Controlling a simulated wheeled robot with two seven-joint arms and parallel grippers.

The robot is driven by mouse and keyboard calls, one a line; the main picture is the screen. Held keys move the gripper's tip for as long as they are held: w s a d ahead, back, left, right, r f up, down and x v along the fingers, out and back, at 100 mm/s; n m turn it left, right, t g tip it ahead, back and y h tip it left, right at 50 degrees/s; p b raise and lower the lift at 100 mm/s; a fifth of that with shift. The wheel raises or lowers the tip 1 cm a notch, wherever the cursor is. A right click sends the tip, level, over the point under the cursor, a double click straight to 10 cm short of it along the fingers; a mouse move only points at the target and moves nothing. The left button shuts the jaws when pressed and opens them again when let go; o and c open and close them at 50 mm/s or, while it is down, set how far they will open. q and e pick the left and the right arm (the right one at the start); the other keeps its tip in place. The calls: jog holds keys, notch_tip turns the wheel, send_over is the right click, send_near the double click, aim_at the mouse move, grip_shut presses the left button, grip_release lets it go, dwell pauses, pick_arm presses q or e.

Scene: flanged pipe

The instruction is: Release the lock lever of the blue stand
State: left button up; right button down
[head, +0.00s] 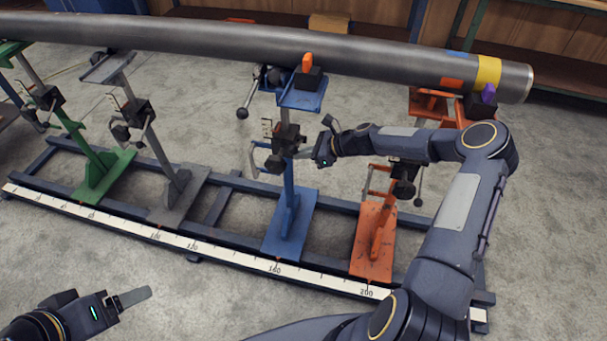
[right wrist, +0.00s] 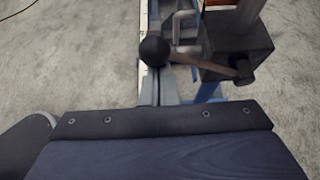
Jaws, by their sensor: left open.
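The blue stand (head: 290,205) stands on the rail frame under the pipe (head: 250,45). Its dark clamp block (head: 287,138) sits on the post, with a dark knob (head: 275,163) beside it. In the right wrist view, a lever with a black ball (right wrist: 154,50) runs out from the clamp block (right wrist: 237,55). My right gripper (head: 326,142) is just right of the blue stand's clamp. In its wrist view the ball is beyond the gripper's dark edge, with no clear grip; its jaw opening is unclear. My left gripper (head: 135,297) is open and empty at the lower left.
An orange stand (head: 374,240) is close on the right, below my right forearm. A grey stand (head: 180,190) and a green stand (head: 100,170) are to the left. A white scale strip (head: 220,252) runs along the frame. The floor at front centre is clear.

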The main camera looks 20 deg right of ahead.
jog(key=shift+r, duration=0.15)
jog(key=v, duration=0.7)
jog(key=shift+s+d, duration=0.15)
jog(key=shift+d, duration=0.15)
jog(key=shift+r, duration=0.1)
dwell(0.3)
jog(key=s+a+r+n+g+h+p, duration=0.2)
jog(key=s+a+r+n+p, duration=0.1)
jog(key=s+r+n, duration=0.6)
jog(key=s+a+r+n+g+h+p, duration=0.1)
jog(key=s+a+r+n+h+p, duration=0.2)
jog(key=s+r, duration=0.6)
jog(key=s+r+n+t+p, duration=0.1)
jog(key=s+r+n, duration=0.3)
jog(key=s, duration=0.4)
jog(key=s+a+r+n+t+h+p, duration=0.1)
jog(key=s+r+n+p, duration=0.2)
jog(key=s+r+n, duration=0.2)
jog(key=s+n, duration=0.2)
jog(key=s, duration=0.1)
jog(key=shift+s+p, duration=0.15)
jog(key=shift+p, duration=0.25)
